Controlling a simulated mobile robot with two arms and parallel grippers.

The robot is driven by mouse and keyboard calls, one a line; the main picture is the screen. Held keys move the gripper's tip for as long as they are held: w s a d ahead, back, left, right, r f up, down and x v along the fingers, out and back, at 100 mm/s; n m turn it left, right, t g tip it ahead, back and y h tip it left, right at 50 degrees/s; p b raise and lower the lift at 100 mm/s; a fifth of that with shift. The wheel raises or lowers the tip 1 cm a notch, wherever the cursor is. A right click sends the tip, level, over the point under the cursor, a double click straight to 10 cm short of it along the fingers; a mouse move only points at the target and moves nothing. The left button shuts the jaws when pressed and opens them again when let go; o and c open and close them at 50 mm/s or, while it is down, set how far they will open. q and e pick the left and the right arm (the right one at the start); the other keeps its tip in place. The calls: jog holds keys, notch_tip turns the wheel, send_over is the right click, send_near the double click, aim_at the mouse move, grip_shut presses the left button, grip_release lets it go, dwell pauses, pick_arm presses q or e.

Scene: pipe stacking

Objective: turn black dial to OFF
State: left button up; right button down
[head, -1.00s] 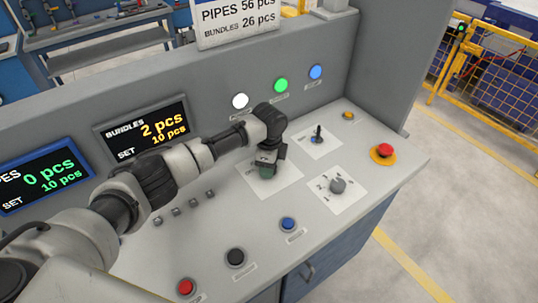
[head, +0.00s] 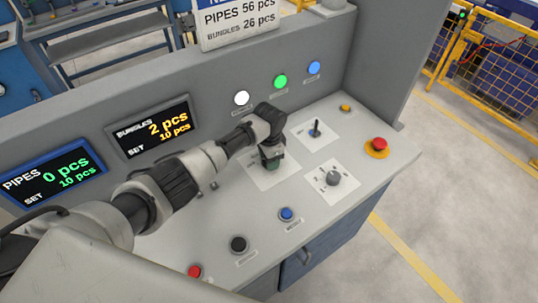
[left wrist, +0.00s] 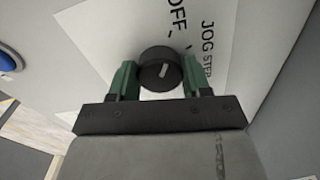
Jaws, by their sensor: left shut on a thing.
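The black dial (left wrist: 160,68) sits on a white label plate (left wrist: 95,25) with OFF, JOG and STEP lettering. A short light mark on its face slants to the upper right in the left wrist view; which label it points at is hard to tell. My left gripper (left wrist: 160,80) is shut on the dial, one green finger on each side of it. In the head view my left gripper (head: 271,160) points down at the plate (head: 270,178) and hides the dial. My right gripper is not in view.
A small lever switch (head: 315,130) and a grey selector knob (head: 333,178) stand to the right. A red emergency button (head: 378,145) is at the right edge. Blue (head: 287,214), black (head: 238,244) and red (head: 195,271) buttons line the front. Two displays (head: 150,127) stand behind the arm.

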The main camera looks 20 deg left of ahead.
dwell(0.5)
pick_arm(q)
jog(key=o, duration=0.9)
jog(key=shift+r, duration=0.15)
notch_tip(320, 180, up, 11)
jog(key=shift+f+b, duration=0.2)
jog(key=shift+b, duration=0.5)
